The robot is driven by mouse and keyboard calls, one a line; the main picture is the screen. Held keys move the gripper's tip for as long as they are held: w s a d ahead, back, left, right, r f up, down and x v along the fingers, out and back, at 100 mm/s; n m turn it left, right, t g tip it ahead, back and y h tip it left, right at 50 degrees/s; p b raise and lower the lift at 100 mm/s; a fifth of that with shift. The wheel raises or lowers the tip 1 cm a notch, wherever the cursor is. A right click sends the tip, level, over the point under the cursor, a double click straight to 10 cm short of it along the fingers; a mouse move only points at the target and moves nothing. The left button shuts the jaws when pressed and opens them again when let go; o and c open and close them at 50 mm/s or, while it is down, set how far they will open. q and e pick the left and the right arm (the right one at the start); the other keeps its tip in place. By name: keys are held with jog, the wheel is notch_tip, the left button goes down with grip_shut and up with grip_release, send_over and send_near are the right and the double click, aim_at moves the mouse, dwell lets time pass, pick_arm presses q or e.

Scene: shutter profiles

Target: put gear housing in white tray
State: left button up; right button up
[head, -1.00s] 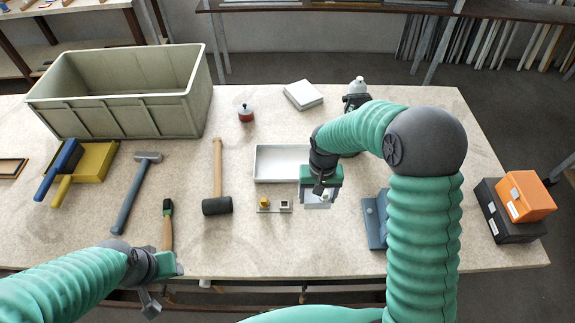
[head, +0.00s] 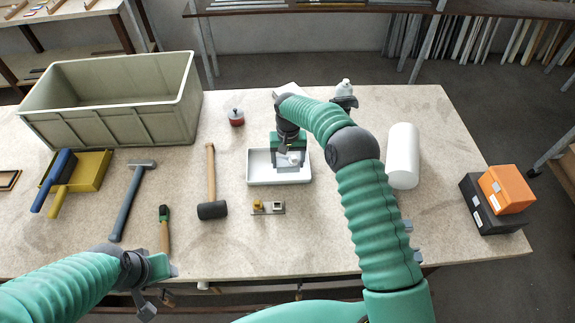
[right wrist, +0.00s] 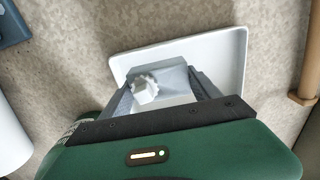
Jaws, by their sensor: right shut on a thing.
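The white tray (head: 259,174) lies on the table in the middle of the head view; it also shows in the right wrist view (right wrist: 232,48). My right gripper (head: 290,160) is over the tray's right part. It is shut on the light grey gear housing (right wrist: 155,84), which has a toothed ring and a whitish block-shaped part between the fingers. In the head view the housing (head: 291,159) is small and partly covered by the gripper. I cannot tell whether it touches the tray floor. My left gripper (head: 160,288) is low at the left front, near the table's edge; its jaw state is unclear.
A large grey-green crate (head: 115,100) stands at the back left. A mallet (head: 211,185) lies left of the tray. A small plate with fittings (head: 268,208) lies in front of it. A white cylinder (head: 403,155) and orange box (head: 506,189) are to the right.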

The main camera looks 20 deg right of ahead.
aim_at(287, 167)
jog(key=shift+w+a+f, duration=0.1)
jog(key=shift+w, duration=0.15)
notch_tip(287, 167, down, 2)
jog(key=shift+a+f+p, duration=0.1)
jog(key=shift+f+p, duration=0.15)
jog(key=shift+p, duration=0.4)
jog(key=shift+f, duration=0.3)
jog(key=shift+f, duration=0.15)
jog(key=o, duration=2)
jog(key=shift+s, duration=0.1)
